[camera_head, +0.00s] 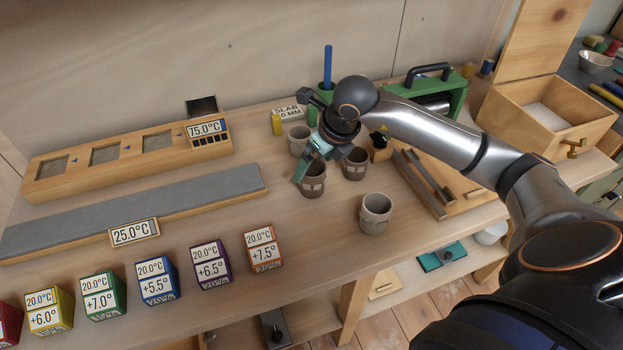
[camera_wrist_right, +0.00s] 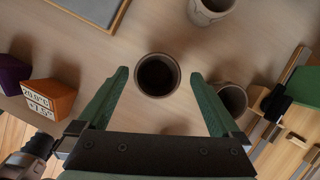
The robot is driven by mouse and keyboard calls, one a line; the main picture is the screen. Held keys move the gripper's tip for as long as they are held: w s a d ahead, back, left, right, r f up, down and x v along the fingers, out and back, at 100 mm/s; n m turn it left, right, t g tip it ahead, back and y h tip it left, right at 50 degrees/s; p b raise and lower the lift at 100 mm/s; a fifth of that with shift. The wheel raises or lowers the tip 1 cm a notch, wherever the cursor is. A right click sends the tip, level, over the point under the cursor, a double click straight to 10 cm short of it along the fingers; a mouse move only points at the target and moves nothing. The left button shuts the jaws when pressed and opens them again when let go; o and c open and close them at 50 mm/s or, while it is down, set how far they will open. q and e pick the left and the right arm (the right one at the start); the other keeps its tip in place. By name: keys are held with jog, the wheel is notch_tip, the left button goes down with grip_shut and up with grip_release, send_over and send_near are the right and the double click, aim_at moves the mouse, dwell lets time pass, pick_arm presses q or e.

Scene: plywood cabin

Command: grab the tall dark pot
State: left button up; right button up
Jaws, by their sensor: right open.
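A dark brown-grey pot (camera_head: 312,184) stands upright on the bench, directly under my right gripper (camera_head: 318,164). In the right wrist view this pot (camera_wrist_right: 157,75) shows from above, with its dark mouth between the two green fingertips. The right gripper is open and empty. I cannot tell whether its fingertips are level with the rim. A second dark pot (camera_head: 355,164) stands just to the right and shows beside the right finger in the wrist view (camera_wrist_right: 233,99). I cannot tell from these views which dark pot is taller. My left gripper is not in view.
A paler pot (camera_head: 299,139) stands behind the gripper, and another pale pot (camera_head: 375,214) stands nearer the front edge. A wooden tool board (camera_head: 425,185) lies to the right. Coloured cubes (camera_head: 264,248) line the front left. A green holder (camera_head: 322,98) stands behind.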

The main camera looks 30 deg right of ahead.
aim_at(310, 175)
jog(key=x, duration=0.5)
jog(key=shift+s+a, duration=0.2)
jog(key=shift+s, duration=0.05)
jog(key=shift+w+f, duration=0.15)
jog(key=shift+f, duration=0.25)
jog(key=shift+w+f, duration=0.1)
jog(key=c, duration=1.5)
